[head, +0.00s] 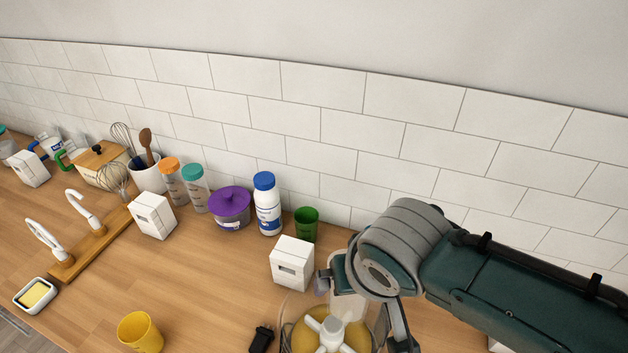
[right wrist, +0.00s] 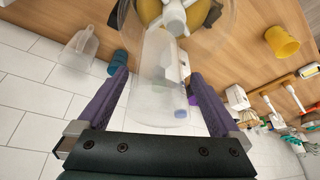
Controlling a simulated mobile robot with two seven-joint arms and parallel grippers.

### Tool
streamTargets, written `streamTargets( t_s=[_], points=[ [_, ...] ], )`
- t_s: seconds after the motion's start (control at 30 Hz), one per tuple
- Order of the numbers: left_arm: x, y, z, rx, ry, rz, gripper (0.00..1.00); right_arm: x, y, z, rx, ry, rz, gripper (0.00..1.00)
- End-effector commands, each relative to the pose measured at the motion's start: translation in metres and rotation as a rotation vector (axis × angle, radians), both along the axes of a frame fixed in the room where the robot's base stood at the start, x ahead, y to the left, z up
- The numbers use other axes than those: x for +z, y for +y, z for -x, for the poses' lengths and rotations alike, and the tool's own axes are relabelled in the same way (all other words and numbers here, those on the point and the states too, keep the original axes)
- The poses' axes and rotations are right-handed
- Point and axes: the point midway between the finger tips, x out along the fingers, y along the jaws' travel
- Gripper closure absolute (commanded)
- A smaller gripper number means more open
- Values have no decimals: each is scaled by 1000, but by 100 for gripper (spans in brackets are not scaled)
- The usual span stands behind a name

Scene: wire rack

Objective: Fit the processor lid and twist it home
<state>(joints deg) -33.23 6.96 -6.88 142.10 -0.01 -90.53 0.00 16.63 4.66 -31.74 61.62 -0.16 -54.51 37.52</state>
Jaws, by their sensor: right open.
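The clear processor bowl (head: 287,338) stands at the bottom edge of the head view, partly cut off, with yellow contents and a white hub (head: 332,328) inside. It also shows at the top of the right wrist view (right wrist: 226,42). A translucent, tube-like piece (right wrist: 158,85), which looks like the lid's feed tube, lies between my right gripper's fingers. I cannot tell whether the lid is seated on the bowl. My right gripper (right wrist: 158,78) is open, with one purple finger on each side of this piece. My left gripper is not in view.
A white box (head: 292,264) and a green cup (head: 306,225) stand behind the bowl. A black object (head: 262,339) lies left of it, and a yellow cup (head: 140,332) stands farther left. A purple-lidded tub (head: 231,207) and a blue-capped bottle (head: 267,205) line the wall. The counter's middle is clear.

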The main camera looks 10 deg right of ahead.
Motion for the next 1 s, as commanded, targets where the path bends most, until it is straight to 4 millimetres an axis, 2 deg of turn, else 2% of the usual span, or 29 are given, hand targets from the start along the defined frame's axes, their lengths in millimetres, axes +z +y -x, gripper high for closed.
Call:
streamTargets(
  t_s=[0.17, 0.3, 0.6, 0.87, 0.93, 1.0],
  points=[
    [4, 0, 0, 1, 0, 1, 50, 9, 0, 3, 0, -1, -1, 0],
    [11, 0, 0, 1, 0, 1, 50, 28, 1, 11, 1, -2, -2, 0],
    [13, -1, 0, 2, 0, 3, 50, 69, 1, 28, 0, -3, -2, 0],
    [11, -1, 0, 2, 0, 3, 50, 89, 2, 38, 1, -1, 0, 0],
    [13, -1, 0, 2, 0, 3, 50, 93, 2, 45, 10, 6, -5, 0],
    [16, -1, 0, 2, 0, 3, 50, 99, 1, 61, 34, 19, -16, 0]
  ],
)
